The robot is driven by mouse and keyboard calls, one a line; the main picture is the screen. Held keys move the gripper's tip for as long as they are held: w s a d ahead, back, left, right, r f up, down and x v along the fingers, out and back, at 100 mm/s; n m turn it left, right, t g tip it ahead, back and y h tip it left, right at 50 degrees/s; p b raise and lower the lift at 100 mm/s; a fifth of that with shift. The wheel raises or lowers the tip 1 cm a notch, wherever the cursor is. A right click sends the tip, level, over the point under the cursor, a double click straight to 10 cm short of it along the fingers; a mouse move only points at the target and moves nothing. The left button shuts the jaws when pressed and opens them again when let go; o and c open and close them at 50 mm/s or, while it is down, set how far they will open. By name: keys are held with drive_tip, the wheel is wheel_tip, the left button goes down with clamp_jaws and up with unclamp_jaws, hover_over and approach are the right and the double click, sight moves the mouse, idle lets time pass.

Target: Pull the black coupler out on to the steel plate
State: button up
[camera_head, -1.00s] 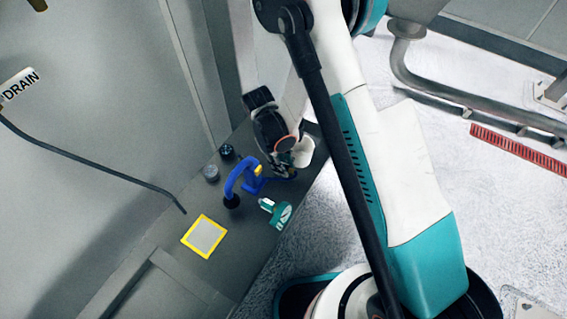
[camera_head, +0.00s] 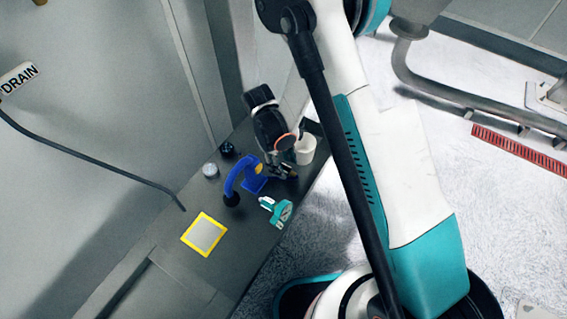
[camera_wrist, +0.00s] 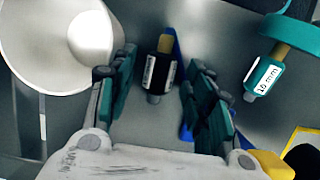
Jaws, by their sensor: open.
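The black coupler (camera_wrist: 157,74) has a white label and a brass-coloured end. In the wrist view it lies between the open fingers of my gripper (camera_wrist: 160,82), with visible gaps on both sides. In the head view my gripper (camera_head: 281,168) is low over the dark bench beside the blue hand-lever fixture, and it hides most of the coupler. The steel plate (camera_head: 204,235) is a grey square with a yellow border, flat on the bench at lower left of the gripper and bare.
A white cup (camera_head: 305,150) stands close right of my gripper, also large in the wrist view (camera_wrist: 30,50). The blue fixture (camera_head: 235,178) with a black knob stands between gripper and plate. A teal labelled piece (camera_head: 277,211) lies near the bench edge. Two small round items stand behind.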

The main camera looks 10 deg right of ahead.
drive_tip(key=v, duration=1.1)
drive_tip(key=shift+r, duration=0.25)
drive_tip(key=shift+w+a, duration=0.1)
drive_tip(key=s+d+r+m+t+y, duration=0.1)
drive_tip(key=s+d+r+m, duration=0.1)
drive_tip(key=d+r, duration=0.45)
drive_tip(key=s+d+r+m+t+y, duration=0.1)
drive_tip(key=s+d+r+m+t, duration=0.2)
drive_tip(key=r, duration=0.6)
drive_tip(key=s+d+r+m+t, duration=0.5)
drive_tip(key=s+d+r, duration=0.2)
drive_tip(key=s, duration=0.3)
drive_tip(key=shift+s+d+r+y, duration=0.2)
drive_tip(key=shift+s+r+y, duration=0.1)
drive_tip(key=shift+r, duration=0.05)
